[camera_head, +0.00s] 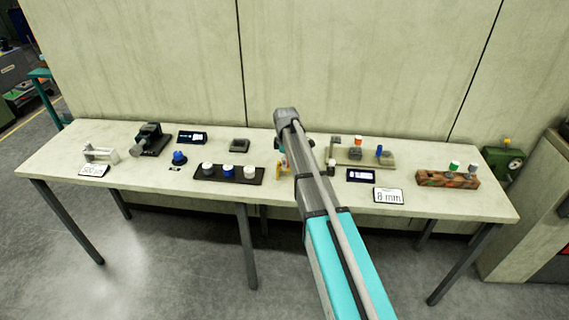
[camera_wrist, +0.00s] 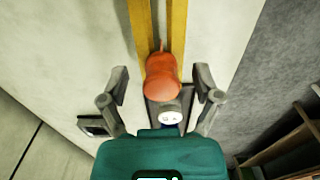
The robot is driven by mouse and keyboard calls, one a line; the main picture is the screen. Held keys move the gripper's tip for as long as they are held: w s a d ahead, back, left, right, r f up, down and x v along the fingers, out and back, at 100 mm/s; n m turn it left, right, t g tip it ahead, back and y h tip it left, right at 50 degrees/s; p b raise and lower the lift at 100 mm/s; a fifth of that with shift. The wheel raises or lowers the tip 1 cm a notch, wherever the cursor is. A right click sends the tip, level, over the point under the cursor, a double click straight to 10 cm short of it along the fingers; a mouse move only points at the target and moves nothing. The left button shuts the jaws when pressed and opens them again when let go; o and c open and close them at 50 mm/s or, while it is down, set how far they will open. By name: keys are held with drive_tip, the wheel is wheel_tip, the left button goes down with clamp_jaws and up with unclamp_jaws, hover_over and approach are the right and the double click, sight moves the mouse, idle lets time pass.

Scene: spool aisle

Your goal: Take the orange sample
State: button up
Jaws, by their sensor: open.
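An orange rounded piece with a thin tip (camera_wrist: 161,78) lies in the wrist view between the fingers of my gripper (camera_wrist: 161,84). The fingers are spread, with a gap on each side of the piece. Its height below them is hard to tell. Two yellow bars (camera_wrist: 176,28) run away behind it. In the head view my arm covers the middle of the table and hides my gripper. A small yellow thing (camera_head: 283,170) shows just left of the arm. A separate orange-topped piece (camera_head: 358,139) stands on the plate fixture right of the arm.
The long table (camera_head: 130,176) stands against a pale wall. A black tray with several knobs (camera_head: 244,177) is left of the arm. A wooden block (camera_head: 447,181), an 8 mm card (camera_head: 388,195) and a display (camera_head: 361,175) are right. In the wrist view a white-faced cap (camera_wrist: 170,117) sits near the palm.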

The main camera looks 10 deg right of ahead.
drive_tip(key=c, duration=1.1)
drive_tip(key=shift+r, duration=0.2)
wheel_tip(320, 180, up, 10)
drive_tip(key=p, duration=1)
drive_tip(key=shift+f, duration=0.2)
